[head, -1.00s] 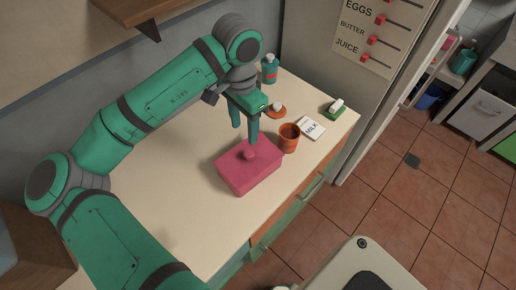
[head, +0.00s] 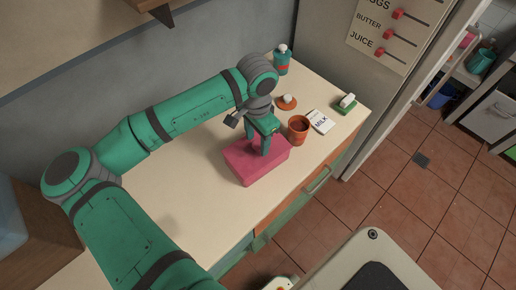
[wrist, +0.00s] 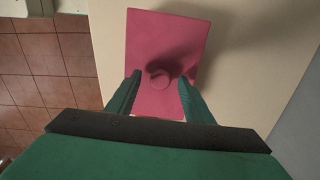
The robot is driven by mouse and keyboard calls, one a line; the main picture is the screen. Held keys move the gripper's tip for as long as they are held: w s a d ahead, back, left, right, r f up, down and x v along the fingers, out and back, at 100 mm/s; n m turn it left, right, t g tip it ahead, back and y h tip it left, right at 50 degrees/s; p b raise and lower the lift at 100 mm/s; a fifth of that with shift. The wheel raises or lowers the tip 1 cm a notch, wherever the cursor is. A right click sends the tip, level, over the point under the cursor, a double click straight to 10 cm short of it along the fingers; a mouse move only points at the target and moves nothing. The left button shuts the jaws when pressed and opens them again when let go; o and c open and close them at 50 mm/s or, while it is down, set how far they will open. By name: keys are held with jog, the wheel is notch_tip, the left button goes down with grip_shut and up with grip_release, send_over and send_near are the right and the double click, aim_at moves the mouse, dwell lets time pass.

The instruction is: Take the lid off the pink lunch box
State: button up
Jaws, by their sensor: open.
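The pink lunch box (head: 262,168) stands on the cream counter with its lid on. In the wrist view the lid (wrist: 168,38) shows from above, with a round knob (wrist: 160,79) near its middle. My gripper (head: 262,146) is over the lid, pointing down. In the wrist view my gripper (wrist: 158,77) is open, with one finger on each side of the knob. I cannot tell whether the fingers touch the knob or the lid. In the head view the knob is hidden behind my gripper.
An orange cup (head: 298,130) stands close to the box's right. Beyond it are a milk card (head: 321,122), a green sponge-like block (head: 345,104), an orange dish (head: 287,102) and a teal bottle (head: 282,61). The counter (head: 205,195) is clear left of the box.

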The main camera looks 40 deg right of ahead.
aim_at(257, 144)
jog(key=shift+w+f, duration=0.1)
jog(key=shift+c, duration=0.2)
jog(key=shift+w, duration=0.1)
jog(key=c, duration=0.5)
jog(key=shift+a, duration=0.2)
grip_shut()
jog(key=shift+s+d, duration=0.25)
jog(key=shift+d, duration=0.1)
jog(key=shift+r, duration=0.45)
notch_tip(257, 144, up, 2)
jog(key=shift+a+r, duration=0.1)
jog(key=shift+r, duration=0.05)
jog(key=s+d+r, duration=0.3)
jog(key=s+r, duration=0.6)
jog(key=s, duration=0.4)
jog(key=shift+s+r, duration=0.2)
jog(key=shift+r, duration=0.2)
